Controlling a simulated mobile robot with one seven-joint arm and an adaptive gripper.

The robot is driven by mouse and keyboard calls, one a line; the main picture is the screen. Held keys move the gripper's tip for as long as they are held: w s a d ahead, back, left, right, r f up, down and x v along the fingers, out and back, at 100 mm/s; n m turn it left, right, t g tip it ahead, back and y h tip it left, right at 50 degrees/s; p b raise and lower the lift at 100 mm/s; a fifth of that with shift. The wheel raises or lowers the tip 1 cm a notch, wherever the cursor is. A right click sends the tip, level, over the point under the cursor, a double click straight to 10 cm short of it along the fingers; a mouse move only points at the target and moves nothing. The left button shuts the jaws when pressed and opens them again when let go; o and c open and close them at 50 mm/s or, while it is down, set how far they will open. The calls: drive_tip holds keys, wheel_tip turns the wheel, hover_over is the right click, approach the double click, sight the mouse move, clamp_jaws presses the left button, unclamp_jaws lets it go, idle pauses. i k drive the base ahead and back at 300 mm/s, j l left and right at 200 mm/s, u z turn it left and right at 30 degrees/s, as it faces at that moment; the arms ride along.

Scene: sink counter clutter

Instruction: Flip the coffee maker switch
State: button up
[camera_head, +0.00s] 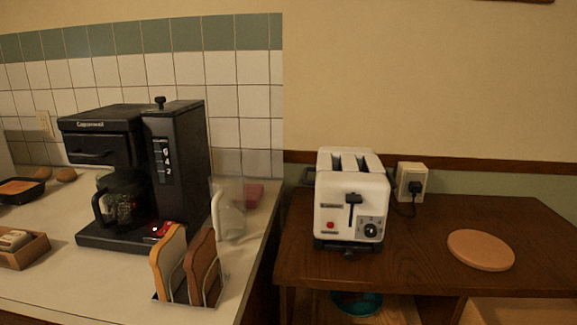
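A black coffee maker (182,150) stands on the white counter at the left. A glass carafe (122,203) with a black handle sits inside it, under the brewing head. A small red switch (161,229) shows on the front of its base, near the right end, with a bright spot on it. I cannot tell which way the switch is set. The bread holder partly stands in front of the base just right of the switch. My gripper is not in view.
The holder with bread slices (170,262) stands close in front of the switch. A clear pitcher (228,212) stands right of the coffee maker. A wooden box (22,251) is at the left. A white toaster (350,200) and a round board (481,250) are on the wooden table.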

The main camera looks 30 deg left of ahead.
sight(167, 225)
drive_tip(key=u, duration=1.3)
